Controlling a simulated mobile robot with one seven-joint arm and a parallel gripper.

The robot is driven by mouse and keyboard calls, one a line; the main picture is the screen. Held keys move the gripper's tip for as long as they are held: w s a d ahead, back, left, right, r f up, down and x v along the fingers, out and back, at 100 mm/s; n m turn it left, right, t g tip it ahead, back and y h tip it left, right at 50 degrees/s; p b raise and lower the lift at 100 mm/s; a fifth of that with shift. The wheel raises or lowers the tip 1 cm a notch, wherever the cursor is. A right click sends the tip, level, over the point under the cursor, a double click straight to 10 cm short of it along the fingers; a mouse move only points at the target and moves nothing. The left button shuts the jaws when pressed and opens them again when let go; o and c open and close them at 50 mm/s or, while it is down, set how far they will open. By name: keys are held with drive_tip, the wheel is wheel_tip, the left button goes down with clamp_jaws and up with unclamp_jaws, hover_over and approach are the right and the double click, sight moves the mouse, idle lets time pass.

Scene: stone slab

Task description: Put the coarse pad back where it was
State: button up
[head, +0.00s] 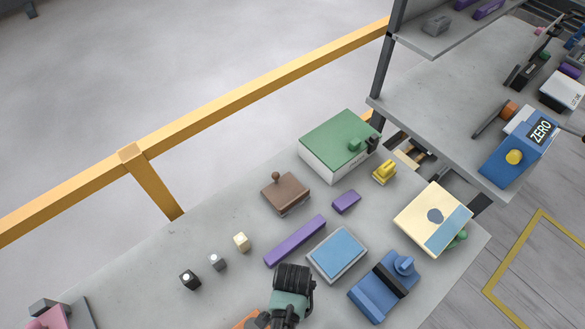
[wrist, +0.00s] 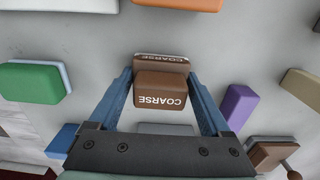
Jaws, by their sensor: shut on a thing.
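In the wrist view the coarse pad (wrist: 160,90) is a brown block with the white word COARSE on it, upside down in the picture. My gripper (wrist: 162,82) has its two blue fingers closed against the pad's left and right sides. A brown strip with the same word (wrist: 163,58) shows right behind the pad; I cannot tell if it is part of it. In the head view my gripper (head: 288,305) is at the bottom middle, near the blue block (head: 337,253), and the pad cannot be made out there.
The grey slab (head: 150,270) holds a purple bar (head: 295,241), a brown knobbed block (head: 285,193), a green-topped box (head: 340,143), a cream box (head: 433,218) and a blue tool (head: 384,288). Small cubes (head: 217,261) stand at left. A shelf (head: 440,110) rises at right.

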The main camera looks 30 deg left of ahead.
drive_tip(key=shift+f, duration=0.15)
drive_tip(key=o, duration=1.1)
